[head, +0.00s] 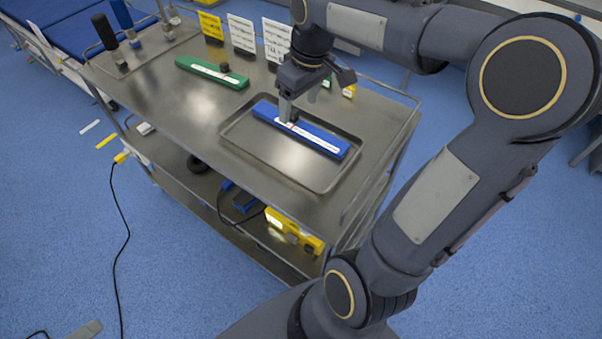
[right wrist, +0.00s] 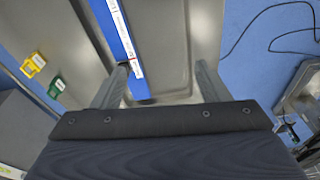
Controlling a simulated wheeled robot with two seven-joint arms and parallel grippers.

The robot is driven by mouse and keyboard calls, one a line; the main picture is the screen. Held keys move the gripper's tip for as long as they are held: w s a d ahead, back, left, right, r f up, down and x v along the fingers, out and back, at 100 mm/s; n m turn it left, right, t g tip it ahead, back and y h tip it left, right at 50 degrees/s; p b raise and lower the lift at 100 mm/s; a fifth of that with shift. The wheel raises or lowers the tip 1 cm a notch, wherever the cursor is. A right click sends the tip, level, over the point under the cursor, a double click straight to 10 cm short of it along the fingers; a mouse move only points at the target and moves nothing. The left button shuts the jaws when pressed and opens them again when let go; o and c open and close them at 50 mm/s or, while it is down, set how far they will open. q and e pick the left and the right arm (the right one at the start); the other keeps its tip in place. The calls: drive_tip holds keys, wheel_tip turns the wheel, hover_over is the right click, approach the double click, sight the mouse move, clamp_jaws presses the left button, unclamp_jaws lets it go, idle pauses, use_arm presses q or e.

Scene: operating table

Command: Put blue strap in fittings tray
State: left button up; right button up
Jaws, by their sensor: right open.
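The blue strap (head: 322,140), a long flat bar with a white label, lies in the shallow metal fittings tray (head: 262,150) on the steel cart. In the right wrist view the strap (right wrist: 116,36) runs from the top edge down toward the space between my fingers, nearer the left finger. The tray (right wrist: 175,50) shows beside it. My right gripper (head: 288,108) is above the strap's far left part, fingers pointing down. In the right wrist view its two fingers (right wrist: 163,84) are wide apart with nothing clamped. The fingers hide a little of the strap. My left gripper is not in view.
A green strap (head: 212,73) lies on the cart top (head: 165,100) left of the tray. Yellow and white label cards (head: 241,34) stand along the back. Dark-handled tools (head: 106,33) stand at the far left corner. A yellow device (head: 294,232) lies on the lower shelf.

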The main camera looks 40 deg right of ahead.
drive_tip(key=s+a+f+m+t+y, duration=0.3)
drive_tip(key=s+a, duration=0.9)
drive_tip(key=s, duration=0.4)
drive_tip(key=shift+a+f+m+t, duration=0.15)
drive_tip(key=shift+f+m+t, duration=0.25)
drive_tip(key=shift+f, duration=0.3)
